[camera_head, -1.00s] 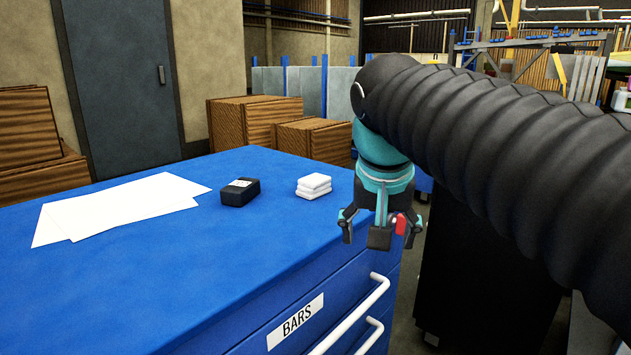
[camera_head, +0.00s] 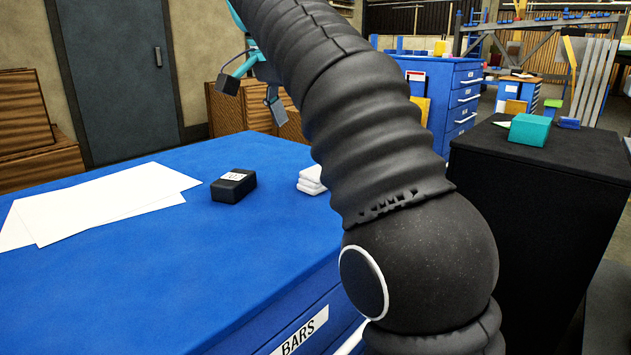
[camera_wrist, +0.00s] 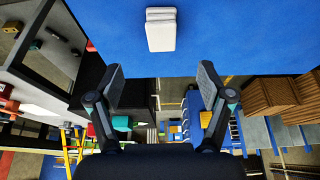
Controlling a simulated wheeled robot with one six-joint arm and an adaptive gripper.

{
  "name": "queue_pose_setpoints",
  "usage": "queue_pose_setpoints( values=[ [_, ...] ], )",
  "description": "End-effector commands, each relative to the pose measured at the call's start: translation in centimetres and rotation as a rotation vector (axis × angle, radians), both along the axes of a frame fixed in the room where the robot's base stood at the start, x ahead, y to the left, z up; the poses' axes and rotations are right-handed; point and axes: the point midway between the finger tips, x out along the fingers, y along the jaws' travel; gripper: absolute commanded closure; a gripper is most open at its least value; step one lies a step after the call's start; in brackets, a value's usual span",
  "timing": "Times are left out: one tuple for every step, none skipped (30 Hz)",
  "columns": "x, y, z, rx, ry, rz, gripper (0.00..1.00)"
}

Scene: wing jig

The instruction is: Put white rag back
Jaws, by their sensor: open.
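The white rag (camera_head: 312,179) lies folded in a small stack on the blue cabinet top (camera_head: 240,260), partly hidden behind my arm in the head view. It shows whole in the wrist view (camera_wrist: 161,29), at the upper middle, on the blue surface.
A black box (camera_head: 233,185) and white paper sheets (camera_head: 100,205) lie on the cabinet top left of the rag. A black cabinet (camera_head: 540,170) with a teal box (camera_head: 529,130) stands at right. Wooden crates (camera_head: 30,130) stand behind.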

Motion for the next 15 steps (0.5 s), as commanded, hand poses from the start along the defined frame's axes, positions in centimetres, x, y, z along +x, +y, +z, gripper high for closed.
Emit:
queue_pose_setpoints(
  values=[
    [0.2, -0.4, -1.4, -0.001, 0.002, -0.003, 0.21],
    [0.4, -0.6, -2.0, -0.001, 0.003, -0.003, 0.21],
    [0.6, -0.9, -2.7, -0.001, 0.002, -0.003, 0.21],
    [0.8, -1.1, -3.2, -0.001, 0.003, -0.003, 0.21],
    [0.9, -1.2, -3.6, 0.0, 0.002, -0.004, 0.21],
    [1.1, -1.4, -4.3, 0.0, 0.002, -0.004, 0.21],
    [1.2, -1.5, -4.7, 0.0, 0.002, -0.004, 0.21],
    [1.4, -1.6, -5.1, -0.001, 0.002, -0.003, 0.21],
    [1.5, -1.7, -5.5, 0.0, 0.002, -0.002, 0.21],
    [1.6, -1.8, -5.8, 0.0, 0.002, -0.002, 0.21],
    [1.7, -1.9, -6.0, -0.001, 0.002, -0.001, 0.21],
    [1.8, -1.9, -6.3, -0.001, 0.001, 0.0, 0.21],
    [1.8, -2.0, -6.4, -0.001, 0.001, 0.0, 0.21],
    [1.9, -2.0, -6.5, 0.0, 0.0, 0.001, 0.21],
    [1.9, -2.0, -6.6, 0.0, 0.0, 0.001, 0.21]
  ],
)
